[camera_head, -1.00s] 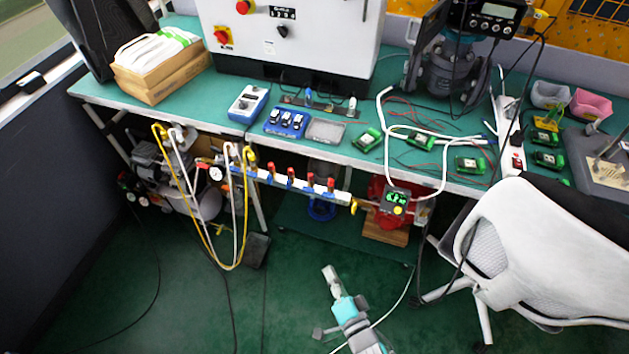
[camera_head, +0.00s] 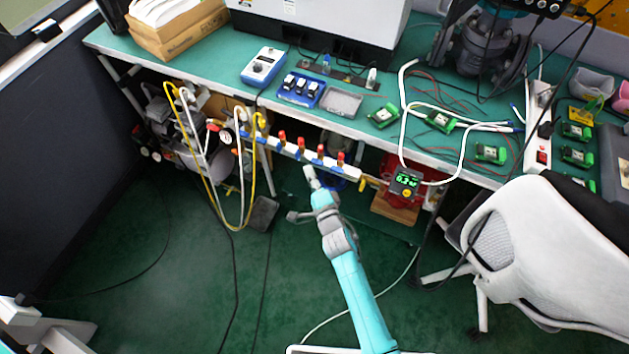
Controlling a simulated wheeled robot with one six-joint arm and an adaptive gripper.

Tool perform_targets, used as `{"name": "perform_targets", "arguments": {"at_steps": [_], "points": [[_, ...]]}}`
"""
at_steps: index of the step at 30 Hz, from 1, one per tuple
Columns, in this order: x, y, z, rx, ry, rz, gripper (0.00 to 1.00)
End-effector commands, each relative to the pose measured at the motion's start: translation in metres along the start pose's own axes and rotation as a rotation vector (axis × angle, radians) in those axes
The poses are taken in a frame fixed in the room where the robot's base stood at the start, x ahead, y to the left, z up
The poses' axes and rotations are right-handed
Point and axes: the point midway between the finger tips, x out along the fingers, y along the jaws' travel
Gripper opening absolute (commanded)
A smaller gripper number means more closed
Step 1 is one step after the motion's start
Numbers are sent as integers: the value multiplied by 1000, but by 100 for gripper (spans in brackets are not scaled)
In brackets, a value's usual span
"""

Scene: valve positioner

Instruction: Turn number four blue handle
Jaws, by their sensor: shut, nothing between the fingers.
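A white manifold bar (camera_head: 350,174) runs under the front edge of the bench in the head view. A row of small valves sits on it, with red parts (camera_head: 282,136) standing up and blue handles (camera_head: 278,150) low on the bar. No numbers can be read. The rightmost valve has a red top (camera_head: 340,158) and a blue part (camera_head: 336,169) below it. My gripper (camera_head: 309,171) is shut and empty, with its tip just below or in front of the bar, left of that rightmost valve. I cannot tell whether it touches the bar.
A white chair (camera_head: 540,240) stands at the right. The green bench (camera_head: 225,88) overhangs behind.

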Motion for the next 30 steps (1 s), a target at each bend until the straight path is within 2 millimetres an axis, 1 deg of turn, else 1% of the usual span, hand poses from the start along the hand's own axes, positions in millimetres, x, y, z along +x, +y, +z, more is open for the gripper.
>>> {"name": "perform_targets", "arguments": {"at_steps": [1,3,6,10,15,25,30], "points": [[10,-1,0,1,0,-1,0],[20,-1,0,1,0,-1,0],[32,0,0,1,0,-1,0],[42,0,0,0,0,0,0],[47,0,0,0,0,0,0],[47,0,0,-1,0,1,0],[50,-1,6,-20,0,19,0]]}}
